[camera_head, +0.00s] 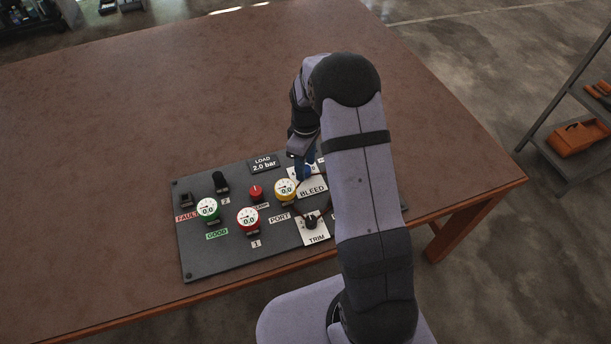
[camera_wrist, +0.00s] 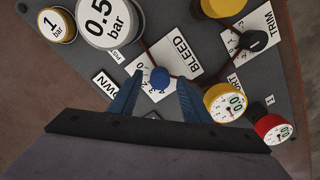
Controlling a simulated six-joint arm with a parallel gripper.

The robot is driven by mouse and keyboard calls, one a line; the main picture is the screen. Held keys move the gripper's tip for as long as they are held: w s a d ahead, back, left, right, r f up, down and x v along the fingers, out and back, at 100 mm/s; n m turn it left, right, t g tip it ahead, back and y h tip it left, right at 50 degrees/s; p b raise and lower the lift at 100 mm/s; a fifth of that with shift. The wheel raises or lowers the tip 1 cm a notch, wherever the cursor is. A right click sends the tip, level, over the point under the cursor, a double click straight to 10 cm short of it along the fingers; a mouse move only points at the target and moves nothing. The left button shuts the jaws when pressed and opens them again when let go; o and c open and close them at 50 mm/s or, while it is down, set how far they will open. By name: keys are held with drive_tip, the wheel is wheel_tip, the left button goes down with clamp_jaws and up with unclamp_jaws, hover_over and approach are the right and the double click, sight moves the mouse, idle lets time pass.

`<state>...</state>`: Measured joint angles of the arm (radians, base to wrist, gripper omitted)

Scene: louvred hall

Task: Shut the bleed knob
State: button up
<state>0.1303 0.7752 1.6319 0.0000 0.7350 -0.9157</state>
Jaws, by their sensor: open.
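In the wrist view my gripper (camera_wrist: 158,84) is open, with one blue finger on each side of the knob and gaps visible between. I cannot tell how far down the fingertips reach. The knob's setting is too small to read. In the head view my gripper (camera_head: 303,173) is over the BLEED card (camera_head: 313,188) at the panel's back part, and my arm hides the panel's right side.
The dark panel (camera_head: 192,255) lies on a brown table (camera_head: 120,130). A yellow-rimmed gauge (camera_head: 285,189) is close left of the gripper. The table's back left is clear.

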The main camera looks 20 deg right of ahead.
drive_tip(key=shift+f, duration=0.85)
clamp_jaws()
idle(1.1)
